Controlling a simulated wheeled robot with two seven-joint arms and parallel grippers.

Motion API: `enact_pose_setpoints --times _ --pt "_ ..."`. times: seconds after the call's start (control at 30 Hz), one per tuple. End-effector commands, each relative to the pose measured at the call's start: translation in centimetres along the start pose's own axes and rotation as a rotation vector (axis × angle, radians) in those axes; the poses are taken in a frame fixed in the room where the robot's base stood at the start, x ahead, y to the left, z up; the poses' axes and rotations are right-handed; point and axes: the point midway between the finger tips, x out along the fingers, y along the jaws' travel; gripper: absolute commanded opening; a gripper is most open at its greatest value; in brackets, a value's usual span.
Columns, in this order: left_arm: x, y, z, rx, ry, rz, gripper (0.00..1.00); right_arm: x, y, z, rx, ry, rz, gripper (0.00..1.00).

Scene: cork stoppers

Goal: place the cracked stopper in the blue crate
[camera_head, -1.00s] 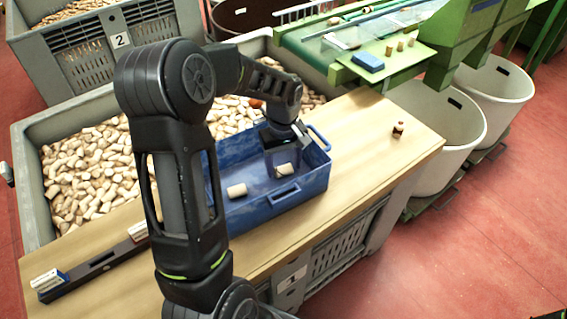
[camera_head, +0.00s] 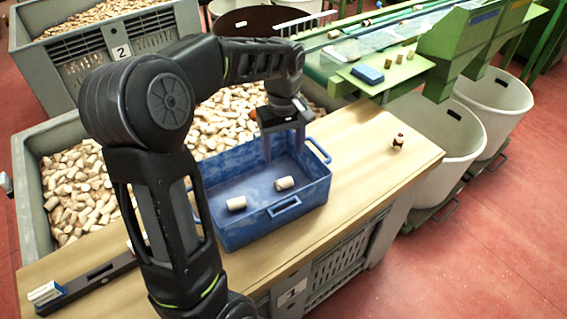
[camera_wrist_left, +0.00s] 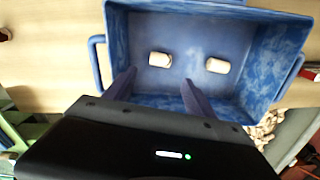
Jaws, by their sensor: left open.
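The blue crate (camera_head: 262,222) stands on the wooden table in the head view, and it fills the upper part of the left wrist view (camera_wrist_left: 210,103). Two pale cork stoppers lie on its floor, apart: one stopper (camera_head: 236,203) toward the left and one stopper (camera_head: 285,183) toward the right. Both also show in the left wrist view, one stopper (camera_wrist_left: 160,59) and the other stopper (camera_wrist_left: 217,66). I cannot make out a crack on either. My left gripper (camera_head: 284,152) is open and empty above the crate's far side; its fingers (camera_wrist_left: 158,88) show in the wrist view. My right gripper is not in view.
A small dark-and-cork object (camera_head: 398,141) stands on the table (camera_head: 365,165) at the right. A large grey bin (camera_head: 30,200) full of corks lies behind. A black level-like bar (camera_head: 100,275) lies front left. A green bench (camera_head: 400,75) holds a blue block (camera_head: 367,74) and several corks.

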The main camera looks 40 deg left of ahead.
Motion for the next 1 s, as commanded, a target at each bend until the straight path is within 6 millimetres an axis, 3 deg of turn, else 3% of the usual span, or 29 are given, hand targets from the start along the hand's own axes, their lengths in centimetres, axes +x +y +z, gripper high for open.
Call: enact_pose_setpoints --times 0.2,0.83,1.0 --pt "-1.8 0.0 0.0 0.001 0.0 0.0 0.64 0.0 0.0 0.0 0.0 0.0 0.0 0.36" --pt "-1.9 0.0 0.0 0.001 0.0 0.0 0.64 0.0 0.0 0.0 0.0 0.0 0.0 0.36" --pt "-3.1 0.0 0.0 0.001 0.0 0.0 0.64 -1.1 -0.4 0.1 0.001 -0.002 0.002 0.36"
